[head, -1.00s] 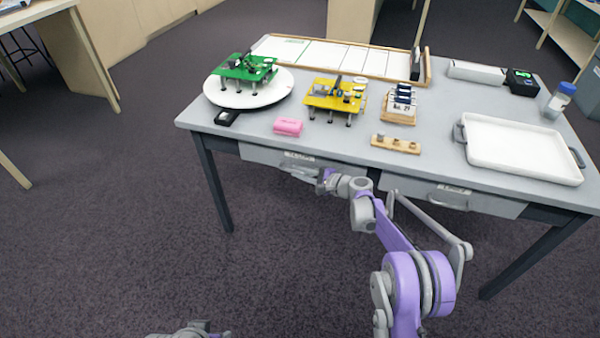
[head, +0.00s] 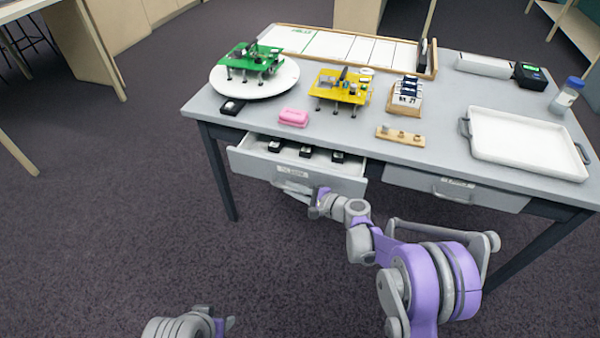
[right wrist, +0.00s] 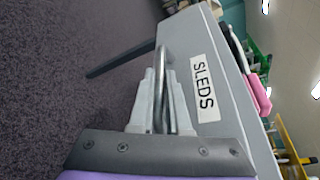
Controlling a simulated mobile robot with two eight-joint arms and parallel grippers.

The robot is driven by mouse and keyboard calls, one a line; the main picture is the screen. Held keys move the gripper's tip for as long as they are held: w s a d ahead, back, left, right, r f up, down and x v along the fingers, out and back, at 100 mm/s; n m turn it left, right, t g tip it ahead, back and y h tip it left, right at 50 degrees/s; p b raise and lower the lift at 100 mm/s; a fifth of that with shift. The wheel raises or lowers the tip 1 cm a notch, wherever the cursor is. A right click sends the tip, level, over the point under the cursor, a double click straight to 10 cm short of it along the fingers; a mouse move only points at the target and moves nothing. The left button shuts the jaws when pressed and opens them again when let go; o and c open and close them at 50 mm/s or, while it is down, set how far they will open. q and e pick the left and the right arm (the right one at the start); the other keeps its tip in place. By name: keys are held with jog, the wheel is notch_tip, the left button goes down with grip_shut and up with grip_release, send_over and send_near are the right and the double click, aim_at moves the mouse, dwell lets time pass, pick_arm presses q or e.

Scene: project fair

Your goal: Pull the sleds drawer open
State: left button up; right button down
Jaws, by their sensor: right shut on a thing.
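The sleds drawer (head: 252,163) is the left drawer under the grey table. It stands partly open, with several small black and white items (head: 306,151) inside. Its front carries a label that reads SLEDS in the right wrist view (right wrist: 204,88). My right gripper (head: 308,205) is at the drawer's front, shut on the metal drawer handle (right wrist: 161,90), which shows between its fingers in the right wrist view. My left gripper (head: 226,325) is at the bottom of the head view, low and away from the table; its fingers are too partly seen to judge.
The right drawer (head: 456,188) is closed. On the tabletop (head: 350,155) stand a green board (head: 250,60) on a white disc, a yellow board (head: 340,88), a pink block (head: 293,117), a wooden strip (head: 400,136) and a white tray (head: 525,150). The floor before the drawer is clear.

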jog(key=s+a+b, duration=0.1)
jog(key=s+a, duration=0.3)
jog(key=s, duration=0.9)
jog(key=shift+s+a, duration=0.2)
jog(key=shift+s, duration=0.2)
jog(key=c, duration=1.2)
grip_release()
jog(key=shift+o, duration=0.2)
jog(key=p+v, duration=0.1)
jog(key=v, duration=0.9)
jog(key=shift+s+d, duration=0.3)
